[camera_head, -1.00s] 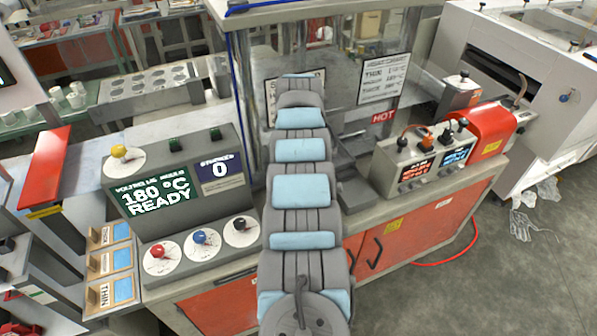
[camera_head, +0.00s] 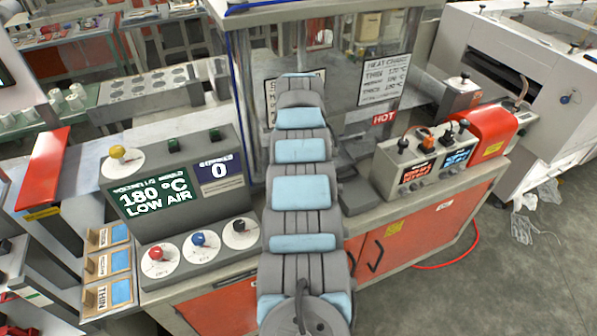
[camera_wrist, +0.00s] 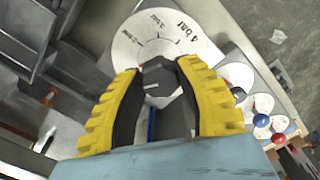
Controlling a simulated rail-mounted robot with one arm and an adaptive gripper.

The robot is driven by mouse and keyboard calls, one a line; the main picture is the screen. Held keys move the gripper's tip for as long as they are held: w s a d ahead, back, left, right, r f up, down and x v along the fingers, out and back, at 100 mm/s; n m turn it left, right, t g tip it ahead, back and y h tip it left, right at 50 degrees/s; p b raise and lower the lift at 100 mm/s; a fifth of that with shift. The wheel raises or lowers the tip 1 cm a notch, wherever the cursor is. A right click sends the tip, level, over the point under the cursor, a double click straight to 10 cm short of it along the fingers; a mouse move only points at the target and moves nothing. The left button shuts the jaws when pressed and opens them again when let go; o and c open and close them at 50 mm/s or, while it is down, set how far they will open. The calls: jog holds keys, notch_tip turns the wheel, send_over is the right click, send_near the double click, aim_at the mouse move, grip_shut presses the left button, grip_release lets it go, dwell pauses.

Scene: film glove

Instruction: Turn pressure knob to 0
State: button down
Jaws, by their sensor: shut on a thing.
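The pressure knob (camera_wrist: 160,82) is dark grey with a white mark and sits on a round white dial (camera_wrist: 130,45) in the wrist view. The dial's "3 bar" and "4 bar" labels show along its upper edge; other markings are hidden, so I cannot tell the exact setting. My gripper (camera_wrist: 163,70), with yellow ribbed fingers, is shut on this knob, one finger on each side. In the head view the gripper and this knob are hidden behind my arm. The left display (camera_head: 155,197) there reads "180 °C LOW AIR".
Red (camera_head: 157,254), blue (camera_head: 199,239) and black (camera_head: 239,226) knobs stand in a row left of my arm. A yellow knob (camera_head: 118,153) tops the display box. A grey control box (camera_head: 420,160) and a red unit (camera_head: 487,128) stand right.

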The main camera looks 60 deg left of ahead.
jog(key=n, duration=0.6)
jog(key=shift+n, duration=0.4)
dwell(0.3)
jog(key=c, duration=0.6)
grip_release()
notch_tip(320, 180, up, 12)
dwell(0.6)
